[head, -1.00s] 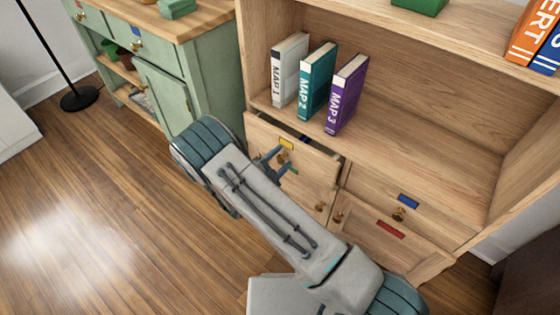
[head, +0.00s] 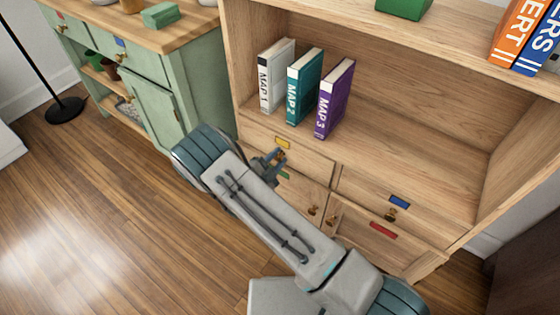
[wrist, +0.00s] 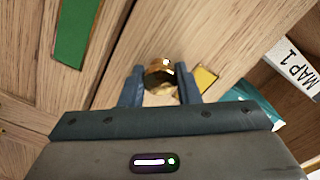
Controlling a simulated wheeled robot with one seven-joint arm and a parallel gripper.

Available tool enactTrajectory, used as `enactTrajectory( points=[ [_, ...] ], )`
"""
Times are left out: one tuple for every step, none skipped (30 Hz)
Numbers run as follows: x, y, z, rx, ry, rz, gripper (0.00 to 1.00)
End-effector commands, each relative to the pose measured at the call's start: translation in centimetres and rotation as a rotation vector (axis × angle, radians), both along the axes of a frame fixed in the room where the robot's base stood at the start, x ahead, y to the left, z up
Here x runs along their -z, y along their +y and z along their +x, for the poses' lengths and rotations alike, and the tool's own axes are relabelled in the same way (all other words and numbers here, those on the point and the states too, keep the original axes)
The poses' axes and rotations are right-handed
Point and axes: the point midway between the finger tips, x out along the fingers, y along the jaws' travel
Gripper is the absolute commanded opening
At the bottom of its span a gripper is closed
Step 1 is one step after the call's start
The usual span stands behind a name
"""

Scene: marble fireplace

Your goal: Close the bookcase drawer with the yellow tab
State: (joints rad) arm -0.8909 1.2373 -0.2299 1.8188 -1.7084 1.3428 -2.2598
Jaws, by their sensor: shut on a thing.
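The bookcase drawer with the yellow tab (head: 282,142) is at the upper left of the bookcase's lower section. Its front looks flush with the bookcase in the head view, with no open gap above it. The yellow tab also shows in the wrist view (wrist: 204,79), just right of the brass knob (wrist: 159,76). My gripper (head: 272,157) is at the drawer front. In the wrist view its two blue fingers (wrist: 159,88) are shut on the knob from both sides. My arm hides part of the door below.
Below is a door with a green tab (wrist: 77,32). A blue-tabbed drawer (head: 399,202) and a red-tabbed door (head: 383,231) are to the right. Three map books (head: 304,86) stand on the shelf above. A green cabinet (head: 190,85) stands at the left; floor in front is open.

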Motion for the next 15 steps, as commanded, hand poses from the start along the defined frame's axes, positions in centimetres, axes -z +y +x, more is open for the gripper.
enactTrajectory(
  points=[
    [-0.09, 0.23, 0.16, -0.008, 0.0, 0.0, 0.0],
    [-0.08, 0.37, 0.24, -0.011, 0.0, 0.0, 0.0],
    [-0.05, 0.49, 0.33, -0.016, 0.0, 0.0, 0.0],
    [-0.04, 0.53, 0.37, -0.018, -0.001, 0.0, 0.0],
    [-0.03, 0.53, 0.42, -0.019, -0.001, -0.001, 0.0],
    [-0.02, 0.52, 0.45, -0.019, 0.0, -0.001, 0.0],
    [-0.02, 0.49, 0.47, -0.019, -0.001, -0.001, 0.0],
    [-0.02, 0.48, 0.49, -0.019, 0.0, -0.001, 0.0],
    [-0.03, 0.46, 0.51, -0.018, -0.001, -0.001, 0.0],
    [-0.04, 0.46, 0.52, -0.019, -0.002, -0.001, 0.0],
    [-0.05, 0.41, 0.55, -0.018, -0.002, -0.001, 0.0],
    [-0.05, 0.37, 0.58, -0.018, -0.002, -0.001, 0.0],
    [-0.06, 0.35, 0.6, -0.018, -0.002, -0.001, 0.38],
    [-0.06, 0.32, 0.61, -0.017, -0.002, -0.002, 0.46],
    [-0.05, 0.3, 0.62, -0.016, -0.002, -0.001, 0.51]
  ],
)
